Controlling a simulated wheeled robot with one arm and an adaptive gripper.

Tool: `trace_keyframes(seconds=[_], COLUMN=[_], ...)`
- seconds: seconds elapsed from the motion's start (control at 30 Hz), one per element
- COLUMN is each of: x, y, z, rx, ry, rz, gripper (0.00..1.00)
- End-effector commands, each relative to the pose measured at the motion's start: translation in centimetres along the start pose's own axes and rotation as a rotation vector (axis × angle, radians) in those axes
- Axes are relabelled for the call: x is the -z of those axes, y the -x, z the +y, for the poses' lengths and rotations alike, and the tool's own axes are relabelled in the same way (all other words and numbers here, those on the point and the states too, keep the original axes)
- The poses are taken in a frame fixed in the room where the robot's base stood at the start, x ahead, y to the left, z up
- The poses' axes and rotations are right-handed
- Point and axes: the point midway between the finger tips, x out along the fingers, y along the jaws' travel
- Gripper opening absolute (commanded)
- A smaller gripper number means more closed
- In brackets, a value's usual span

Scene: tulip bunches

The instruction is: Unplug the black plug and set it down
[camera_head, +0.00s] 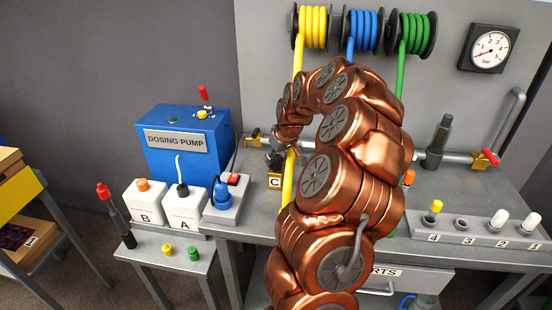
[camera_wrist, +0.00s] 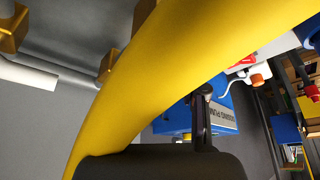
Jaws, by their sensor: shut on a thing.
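My gripper (camera_head: 276,158) is small and partly covered by my copper arm in the head view, beside the yellow hose. In the wrist view one dark finger of my gripper (camera_wrist: 202,122) shows, and the yellow hose (camera_wrist: 150,85) crosses in front of the camera and covers the fingertips. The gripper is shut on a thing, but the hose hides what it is. I cannot make out a black plug in either view. A blue plug (camera_head: 223,195) sits in the grey power strip (camera_head: 238,207) next to the red switch (camera_head: 233,179).
The blue dosing pump (camera_head: 165,167) stands behind white bottles B (camera_head: 146,207) and A (camera_head: 183,210). The yellow hose hangs from its reel (camera_head: 313,27) close to my arm. A pipe with valves (camera_head: 455,158) runs along the back. A numbered rack (camera_head: 478,230) stands at right.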

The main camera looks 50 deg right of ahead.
Motion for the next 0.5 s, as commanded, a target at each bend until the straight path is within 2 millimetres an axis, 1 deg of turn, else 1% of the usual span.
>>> trace_keyframes(seconds=[0.03,0.33,0.5], x=[0.0,0.0,0.01], y=[0.01,0.01,0.04], z=[0.02,0.03,0.04], rx=[0.0,-0.001,-0.001], ry=[0.0,0.0,0.0], rz=[0.0,0.0,0.0], gripper=[0.31,0.0,0.0])
